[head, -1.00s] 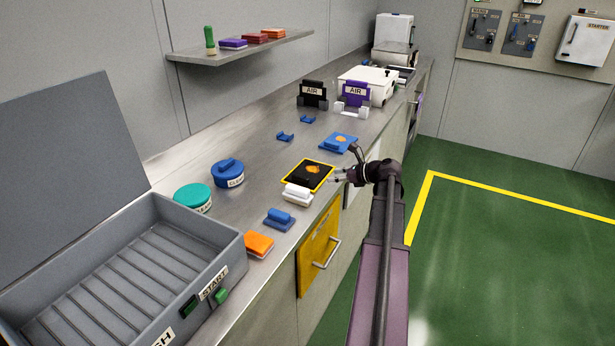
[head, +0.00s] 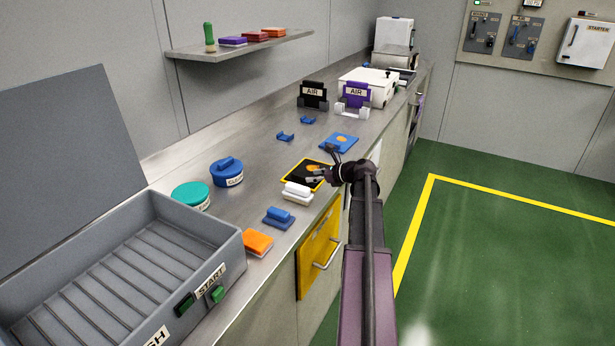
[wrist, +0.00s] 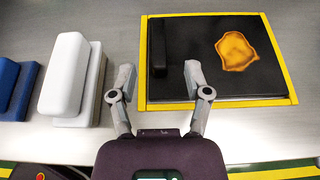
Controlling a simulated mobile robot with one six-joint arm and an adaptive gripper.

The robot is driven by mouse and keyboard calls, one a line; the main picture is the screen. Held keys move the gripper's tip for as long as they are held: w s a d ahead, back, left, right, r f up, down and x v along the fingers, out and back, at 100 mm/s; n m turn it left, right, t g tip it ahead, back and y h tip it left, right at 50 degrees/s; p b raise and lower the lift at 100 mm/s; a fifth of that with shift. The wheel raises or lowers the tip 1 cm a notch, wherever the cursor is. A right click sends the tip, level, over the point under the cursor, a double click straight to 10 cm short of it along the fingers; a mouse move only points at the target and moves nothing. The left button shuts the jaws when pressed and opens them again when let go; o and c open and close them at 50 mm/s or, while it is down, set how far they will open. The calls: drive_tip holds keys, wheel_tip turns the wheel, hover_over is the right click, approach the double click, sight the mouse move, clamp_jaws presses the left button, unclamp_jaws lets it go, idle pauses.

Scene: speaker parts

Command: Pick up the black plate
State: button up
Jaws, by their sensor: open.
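The black plate (head: 298,174) lies flat on the metal counter, inside a yellow border. In the wrist view the black plate (wrist: 190,70) shows a raised black handle bar along its left side and an orange patch at the right. My gripper (head: 318,176) is over the plate's right front part in the head view and hides some of it. In the wrist view my gripper (wrist: 158,76) is open, with its two fingertips on either side of the lower end of the handle bar. I cannot tell whether the fingers touch it.
A white block (head: 297,193) stands just left of the plate in the wrist view, with a blue block (head: 278,217) beyond it. A blue plate (head: 339,143) lies farther back. The counter's front edge runs close under my arm.

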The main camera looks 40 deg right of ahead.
sight(302, 176)
drive_tip(key=shift+b+x, duration=0.85)
drive_tip(key=shift+x, duration=1)
drive_tip(key=shift+w+a+f, duration=0.35)
drive_tip(key=shift+w, duration=0.2)
clamp_jaws()
